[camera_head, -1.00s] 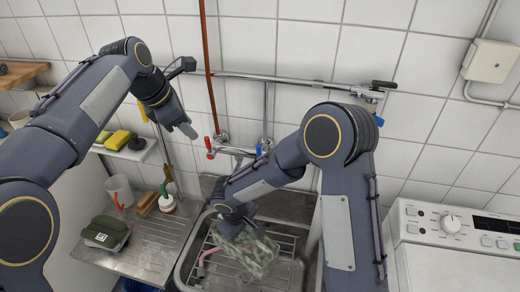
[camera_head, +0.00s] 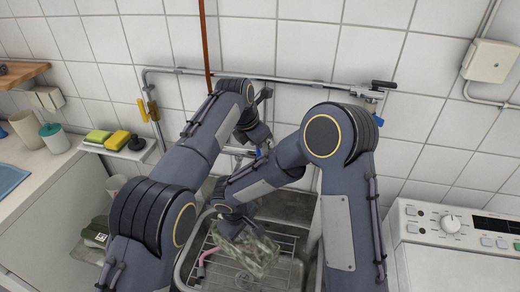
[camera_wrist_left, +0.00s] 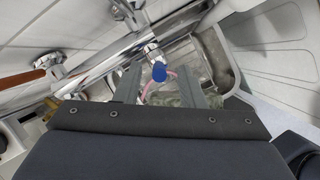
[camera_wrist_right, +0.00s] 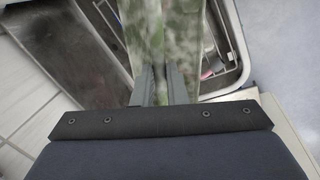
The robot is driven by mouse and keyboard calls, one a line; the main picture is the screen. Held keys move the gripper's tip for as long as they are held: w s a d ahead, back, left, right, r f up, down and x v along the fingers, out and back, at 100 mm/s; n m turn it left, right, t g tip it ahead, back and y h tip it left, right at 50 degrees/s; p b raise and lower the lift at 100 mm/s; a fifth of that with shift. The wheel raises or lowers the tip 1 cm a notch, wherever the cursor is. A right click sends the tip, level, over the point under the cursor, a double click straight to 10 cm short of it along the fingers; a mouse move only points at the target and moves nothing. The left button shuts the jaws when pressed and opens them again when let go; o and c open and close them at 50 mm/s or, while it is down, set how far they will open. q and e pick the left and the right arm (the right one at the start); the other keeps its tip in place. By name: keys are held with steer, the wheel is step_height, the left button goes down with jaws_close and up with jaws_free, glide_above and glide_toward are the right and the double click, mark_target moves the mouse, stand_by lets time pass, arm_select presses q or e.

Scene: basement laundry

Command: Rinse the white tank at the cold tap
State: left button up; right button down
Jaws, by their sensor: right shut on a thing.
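The tank (camera_head: 250,250) is a see-through box with green mottled patches, not plain white. My right gripper (camera_wrist_right: 167,85) is shut on it and holds it over the sink (camera_head: 186,262). The mottled wall also fills the top middle of the right wrist view. The cold tap's blue knob (camera_wrist_left: 159,72) lies between the spread fingers of my left gripper (camera_wrist_left: 158,86) in the left wrist view; I cannot tell if they touch it. In the head view a bit of blue (camera_head: 259,151) shows by the left gripper; my left arm hides much of the tap.
A wire rack and a pink thing (camera_head: 204,258) are in the sink. A shelf holds a yellow sponge (camera_head: 117,140) and a green-yellow one (camera_head: 98,136). A green pack (camera_head: 97,232) is partly hidden by my left arm. A white washer (camera_head: 450,245) stands right.

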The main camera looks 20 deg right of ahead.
mark_target(259, 155)
arm_select(q)
steer(key=shift+x, duration=1.75)
jaws_close()
